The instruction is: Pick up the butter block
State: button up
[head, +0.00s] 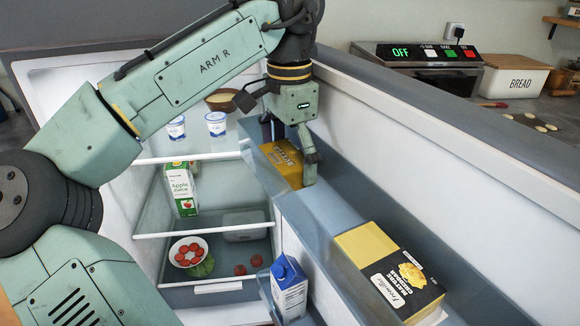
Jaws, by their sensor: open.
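The butter block (285,165) is a yellow pack with dark lettering, partly readable as "BUTTER". It sits in the upper shelf of the open fridge door in the head view. My gripper (289,143) points down over it from above. The gripper is open, with one finger at the pack's far left side and the other at its right side. The right finger hides part of the pack's right edge. I cannot tell whether either finger touches it.
A mature cheddar pack (393,272) lies nearer on the same door side. A blue-and-white carton (288,287) stands lower. Inside the fridge are an apple juice carton (182,190), two white tubs (216,124) and a bowl of tomatoes (189,251). The door wall (430,150) rises close right of my gripper.

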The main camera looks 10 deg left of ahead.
jog(key=shift+s+d+r, duration=0.1)
jog(key=shift+r, duration=0.05)
jog(key=shift+c, duration=0.2)
jog(key=c, duration=1.3)
